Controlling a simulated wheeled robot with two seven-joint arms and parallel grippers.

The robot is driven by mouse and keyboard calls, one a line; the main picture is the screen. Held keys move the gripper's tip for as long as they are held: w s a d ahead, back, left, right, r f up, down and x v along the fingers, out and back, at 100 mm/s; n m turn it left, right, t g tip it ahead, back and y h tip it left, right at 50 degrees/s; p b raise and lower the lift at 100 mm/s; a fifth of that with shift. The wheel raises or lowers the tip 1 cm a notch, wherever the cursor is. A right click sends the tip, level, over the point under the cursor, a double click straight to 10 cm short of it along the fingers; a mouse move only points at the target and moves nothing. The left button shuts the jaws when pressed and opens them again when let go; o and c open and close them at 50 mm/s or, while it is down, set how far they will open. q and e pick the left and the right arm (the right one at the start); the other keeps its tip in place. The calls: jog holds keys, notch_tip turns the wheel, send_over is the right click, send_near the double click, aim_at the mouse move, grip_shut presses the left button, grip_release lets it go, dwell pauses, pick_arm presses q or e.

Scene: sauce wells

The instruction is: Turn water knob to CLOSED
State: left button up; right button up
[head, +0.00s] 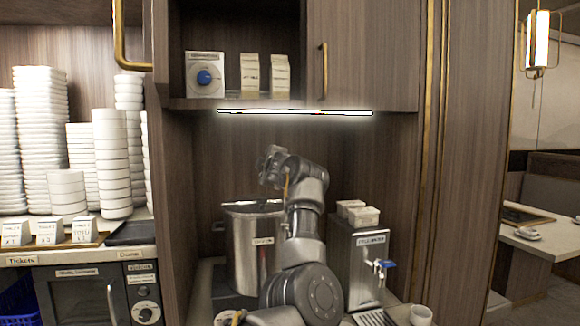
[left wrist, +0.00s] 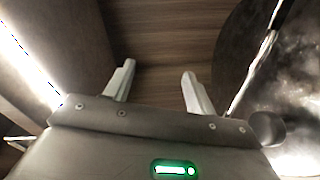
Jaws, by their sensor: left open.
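A metal dispenser (head: 358,262) labelled for still water stands on the counter in the head view. Its small tap with a blue handle (head: 384,264) is on the front; I cannot read its setting. A white box (head: 205,88) with a round blue knob (head: 204,77) sits on the upper shelf; its label is too small to read. My left gripper (head: 269,166) is raised above and left of the dispenser, apart from both knobs. In the left wrist view its two fingers (left wrist: 158,85) are apart with nothing between them. My right gripper is out of view.
A large metal pot (head: 254,250) stands behind my arm, its rim near the gripper. A lit strip (head: 295,112) runs under the cabinet. Stacked white dishes (head: 112,160) fill the left side. A white cup (head: 421,315) is at the front right.

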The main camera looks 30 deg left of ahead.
pick_arm(q)
jog(key=w+d+m, duration=0.1)
jog(key=m, duration=0.1)
jog(key=w+d+f+m+t, duration=0.1)
jog(key=w+d+m, duration=0.1)
jog(key=shift+d+p, duration=0.15)
jog(key=shift+p, duration=0.2)
